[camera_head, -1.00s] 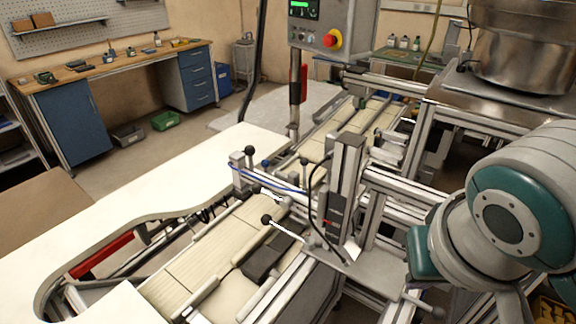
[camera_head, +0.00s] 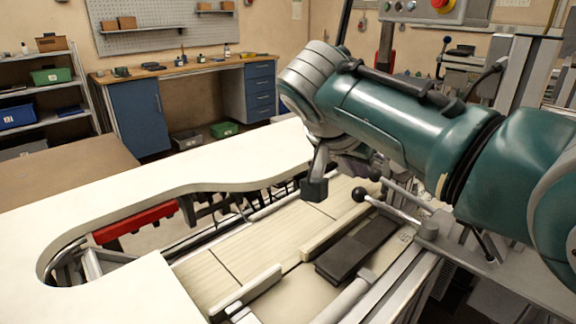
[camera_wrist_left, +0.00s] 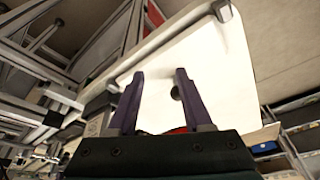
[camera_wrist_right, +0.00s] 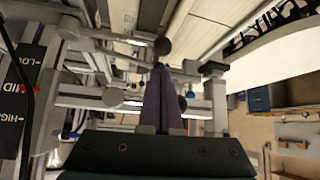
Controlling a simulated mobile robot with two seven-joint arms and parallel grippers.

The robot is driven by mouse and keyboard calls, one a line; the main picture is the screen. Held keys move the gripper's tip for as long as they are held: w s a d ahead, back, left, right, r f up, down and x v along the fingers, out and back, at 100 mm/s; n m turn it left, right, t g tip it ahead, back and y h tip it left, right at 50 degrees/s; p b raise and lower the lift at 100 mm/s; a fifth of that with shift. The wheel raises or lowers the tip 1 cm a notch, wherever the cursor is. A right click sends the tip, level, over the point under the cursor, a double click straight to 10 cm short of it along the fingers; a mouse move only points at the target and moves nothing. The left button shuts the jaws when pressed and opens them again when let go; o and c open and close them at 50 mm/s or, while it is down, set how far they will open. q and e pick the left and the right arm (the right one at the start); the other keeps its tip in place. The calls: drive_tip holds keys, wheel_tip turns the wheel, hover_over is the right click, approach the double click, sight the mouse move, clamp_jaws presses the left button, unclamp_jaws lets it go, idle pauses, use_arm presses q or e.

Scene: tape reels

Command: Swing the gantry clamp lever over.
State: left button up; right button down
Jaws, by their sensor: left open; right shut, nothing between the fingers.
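A lever with a black ball knob (camera_head: 359,194) and a bright rod stands low by the gantry, pointing left over the conveyor. A second black knob (camera_head: 374,174) shows just behind it. I cannot tell for sure which is the clamp lever. My right gripper (camera_head: 350,163) is mostly hidden under its own wrist, behind the knobs. In the right wrist view its dark fingers (camera_wrist_right: 160,72) are shut and empty, with a ball knob (camera_wrist_right: 162,46) just beyond the tips; contact is unclear. My left gripper (camera_wrist_left: 155,75) is open and empty, above a white surface.
My right forearm covers much of the gantry. A gantry post with a dark foot (camera_head: 313,190) stands left of the gripper. A dark block (camera_head: 355,248) lies by the conveyor (camera_head: 245,250). The white table (camera_head: 110,215) is clear. A height-scale plate (camera_wrist_right: 25,90) shows at left.

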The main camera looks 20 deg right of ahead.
use_arm(q)
wheel_tip(320, 180, down, 2)
drive_tip(key=shift+f+b, duration=0.1)
drive_tip(key=shift+b, duration=0.8)
use_arm(e)
drive_tip(key=x, duration=0.4)
drive_tip(key=shift+f, duration=0.25)
use_arm(q)
drive_tip(key=shift+f+b, duration=0.25)
drive_tip(key=shift+b, duration=0.05)
use_arm(e)
drive_tip(key=shift+w+d+f, duration=0.35)
drive_tip(key=shift+d+f, duration=0.1)
use_arm(q)
drive_tip(key=shift+d, duration=0.1)
